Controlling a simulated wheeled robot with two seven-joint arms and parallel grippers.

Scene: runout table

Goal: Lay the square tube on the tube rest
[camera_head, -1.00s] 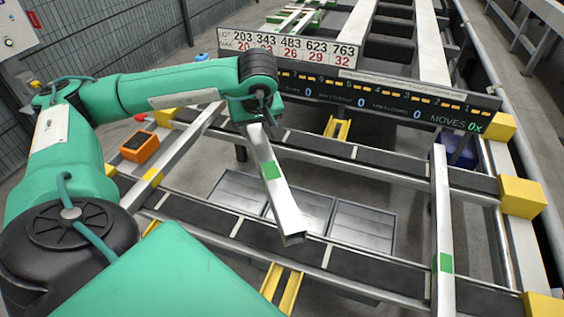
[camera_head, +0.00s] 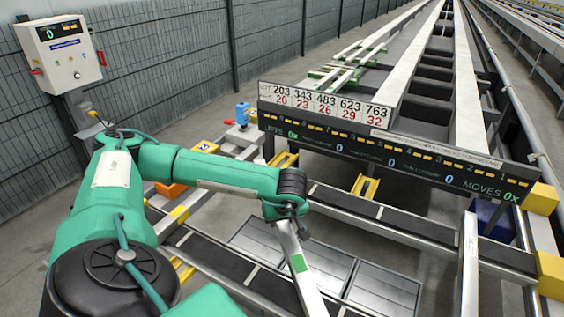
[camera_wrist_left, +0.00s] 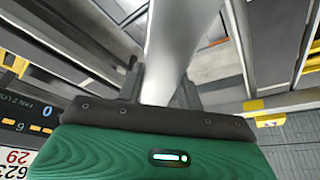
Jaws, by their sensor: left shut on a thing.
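The square tube (camera_head: 309,285) is a pale metal bar with a green band. My left gripper (camera_head: 285,219) is shut on its upper end; the tube slants down to the right over the rails, its lower end cut off by the picture's bottom edge. In the left wrist view the tube (camera_wrist_left: 175,45) runs out from between the dark fingers of the left gripper (camera_wrist_left: 160,88). I cannot tell for sure which part is the tube rest; yellow brackets stand at the rails, one behind the tube (camera_head: 365,187) and one further left (camera_head: 283,160). My right gripper is not in view.
Another pale bar (camera_head: 469,265) lies across the rails at the right. A long display board (camera_head: 400,158) stands behind the rails. Grey floor panels (camera_head: 330,268) show between the rails. A control box (camera_head: 63,50) stands at the back left, beside a mesh fence.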

